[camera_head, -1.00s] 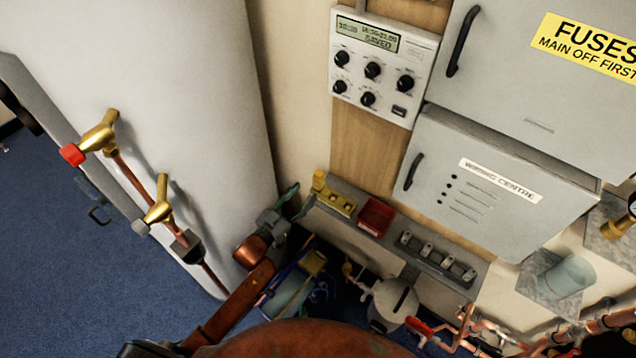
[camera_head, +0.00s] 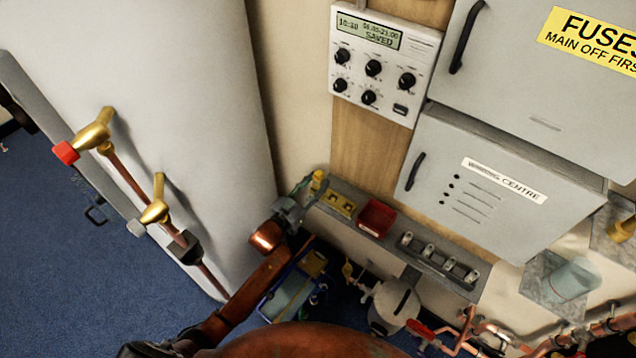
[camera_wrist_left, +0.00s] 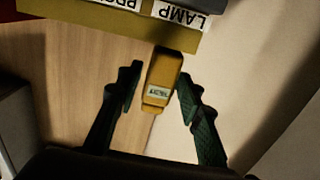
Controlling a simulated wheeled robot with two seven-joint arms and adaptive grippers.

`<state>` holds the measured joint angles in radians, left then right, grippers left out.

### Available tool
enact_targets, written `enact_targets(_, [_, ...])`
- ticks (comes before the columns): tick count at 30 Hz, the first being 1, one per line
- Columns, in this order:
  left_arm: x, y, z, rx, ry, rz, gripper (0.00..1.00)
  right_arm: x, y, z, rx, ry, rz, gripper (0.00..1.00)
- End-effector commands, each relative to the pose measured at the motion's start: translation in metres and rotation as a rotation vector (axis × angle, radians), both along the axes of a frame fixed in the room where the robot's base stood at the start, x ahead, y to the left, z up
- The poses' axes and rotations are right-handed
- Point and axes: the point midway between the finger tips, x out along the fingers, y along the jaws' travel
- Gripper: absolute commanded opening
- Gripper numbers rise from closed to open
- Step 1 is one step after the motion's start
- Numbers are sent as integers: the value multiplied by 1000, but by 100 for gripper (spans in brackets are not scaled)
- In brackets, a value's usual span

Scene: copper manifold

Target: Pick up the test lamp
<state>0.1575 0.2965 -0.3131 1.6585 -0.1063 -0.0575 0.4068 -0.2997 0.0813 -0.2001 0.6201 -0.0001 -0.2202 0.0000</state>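The test lamp (camera_head: 318,180) is a small yellow piece at the left end of the grey shelf, by the yellow holder (camera_head: 339,204). In the left wrist view, the yellow lamp (camera_wrist_left: 160,88) with a small pale label lies between my fingers, below the holder's edge (camera_wrist_left: 120,32) marked "LAMP". My left gripper (camera_head: 304,193) is open, with its dark green fingers close to the lamp. In the left wrist view, the gripper (camera_wrist_left: 160,72) has one finger on each side, with a gap on the left and a very narrow one on the right. My right gripper is out of view.
A red tray (camera_head: 376,217) and a row of grey switches (camera_head: 438,257) share the shelf (camera_head: 400,226). A white controller (camera_head: 384,60) and a grey wiring cabinet (camera_head: 500,185) are above.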

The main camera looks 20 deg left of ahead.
Motion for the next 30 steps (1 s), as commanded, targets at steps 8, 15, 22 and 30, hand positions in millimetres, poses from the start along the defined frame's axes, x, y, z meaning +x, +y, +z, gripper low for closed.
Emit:
enact_targets(8, [0, 0, 0, 0, 0, 0, 13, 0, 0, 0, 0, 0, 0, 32])
enact_targets(15, [0, 1, 0, 0, 0, 1, 0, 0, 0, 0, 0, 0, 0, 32])
enact_targets(22, [0, 0, 1, 1, -1, 0, 0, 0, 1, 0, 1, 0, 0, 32])
enact_targets(30, [0, 0, 23, 0, -5, -1, 0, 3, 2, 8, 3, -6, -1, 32])
